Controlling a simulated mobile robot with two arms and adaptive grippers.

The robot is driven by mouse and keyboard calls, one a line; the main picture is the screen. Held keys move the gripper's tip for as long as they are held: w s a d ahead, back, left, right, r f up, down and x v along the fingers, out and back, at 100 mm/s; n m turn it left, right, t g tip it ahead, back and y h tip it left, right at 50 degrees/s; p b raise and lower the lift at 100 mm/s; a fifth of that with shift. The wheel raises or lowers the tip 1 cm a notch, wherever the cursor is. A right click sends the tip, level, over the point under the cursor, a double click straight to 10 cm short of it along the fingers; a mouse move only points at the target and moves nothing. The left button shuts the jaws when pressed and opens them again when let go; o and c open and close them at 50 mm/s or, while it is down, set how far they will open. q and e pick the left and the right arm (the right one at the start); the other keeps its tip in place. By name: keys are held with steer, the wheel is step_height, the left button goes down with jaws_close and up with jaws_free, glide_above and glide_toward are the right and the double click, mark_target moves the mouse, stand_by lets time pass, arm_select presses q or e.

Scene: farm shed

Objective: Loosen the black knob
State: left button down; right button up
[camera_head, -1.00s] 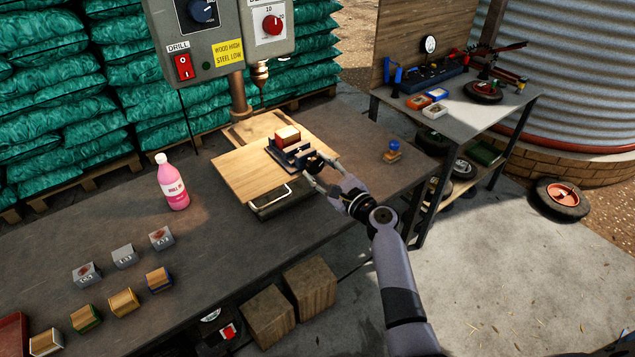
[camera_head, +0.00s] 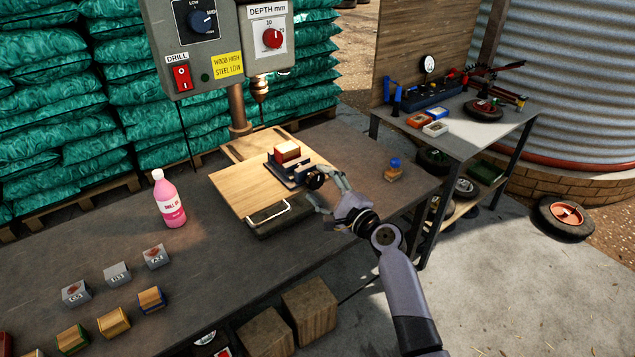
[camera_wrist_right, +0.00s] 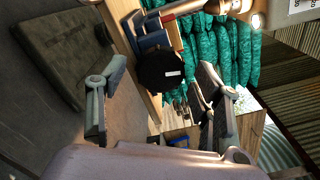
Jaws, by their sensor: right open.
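The black knob (camera_head: 315,181) is at the near end of the blue vise (camera_head: 290,172), which sits on the drill press's wooden board and has a red-and-wood block (camera_head: 287,152) between its jaws. My right gripper (camera_head: 328,190) is open and empty at the knob's right, its fingers spread and apart from the knob. In the right wrist view, the knob (camera_wrist_right: 162,72) is a dark disc with a small white mark, ahead of and between the two open fingers (camera_wrist_right: 158,98). My left gripper is not in view.
A wooden board (camera_head: 240,190) lies under the vise, with a dark plate and a pale handle (camera_head: 268,213) at its near edge. A pink bottle (camera_head: 170,203) and several small blocks stand at left. A blue-topped item (camera_head: 394,167) stands right of the gripper.

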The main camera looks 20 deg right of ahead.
steer(key=p+v, duration=0.1)
steer(key=v, duration=0.7)
steer(key=shift+s, duration=0.25)
steer(key=shift+d+r, duration=0.1)
